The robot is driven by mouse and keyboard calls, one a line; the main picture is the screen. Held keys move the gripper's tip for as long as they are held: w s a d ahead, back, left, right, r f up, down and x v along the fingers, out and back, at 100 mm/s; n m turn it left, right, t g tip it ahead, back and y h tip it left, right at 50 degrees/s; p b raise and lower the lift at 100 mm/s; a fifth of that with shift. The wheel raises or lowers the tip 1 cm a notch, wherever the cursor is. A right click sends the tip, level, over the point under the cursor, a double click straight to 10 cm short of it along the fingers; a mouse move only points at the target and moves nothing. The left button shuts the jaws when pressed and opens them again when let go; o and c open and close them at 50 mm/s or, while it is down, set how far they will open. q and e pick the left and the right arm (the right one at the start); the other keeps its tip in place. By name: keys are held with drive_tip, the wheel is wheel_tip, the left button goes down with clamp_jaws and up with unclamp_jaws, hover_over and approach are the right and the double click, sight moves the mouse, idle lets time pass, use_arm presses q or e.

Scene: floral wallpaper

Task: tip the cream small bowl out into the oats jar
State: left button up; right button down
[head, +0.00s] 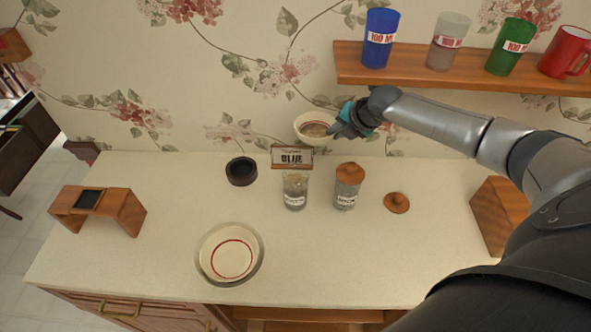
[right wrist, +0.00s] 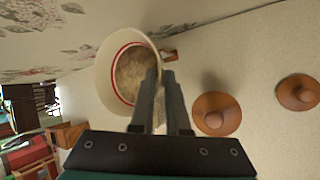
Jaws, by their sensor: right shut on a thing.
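The cream small bowl (head: 312,126) is held up near the wall, above and behind the jars. In the right wrist view the bowl (right wrist: 113,66) has a red ring inside and holds a brownish, grainy fill. My right gripper (head: 343,129) is shut on its rim, and the fingers (right wrist: 162,82) cover part of it. An open glass jar (head: 294,190) with some fill stands on the counter below the bowl. A glass jar with a wooden lid (head: 347,187) stands to its right. Their labels are too small to read surely. My left gripper is not in view.
A loose wooden lid (head: 396,202) lies right of the jars. A dark round pot (head: 241,171) and a larger bowl (head: 231,256) are at left. A cup shelf (head: 460,78) hangs above.

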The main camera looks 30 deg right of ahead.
drive_tip(key=shift+d+f+b, duration=1)
drive_tip(key=shift+f+b, duration=1.55)
drive_tip(key=shift+f, duration=0.7)
drive_tip(key=a+r+n+h+p, duration=0.1)
drive_tip(key=p, duration=0.2)
drive_tip(key=s+a+r+n+t+h+p, duration=0.1)
drive_tip(key=a+r+p, duration=0.1)
drive_tip(key=p, duration=0.1)
drive_tip(key=shift+s+a+h+p, duration=0.15)
drive_tip(key=shift+a+h+p, duration=0.05)
drive_tip(key=shift+h+p, duration=0.2)
drive_tip(key=shift+a, duration=0.1)
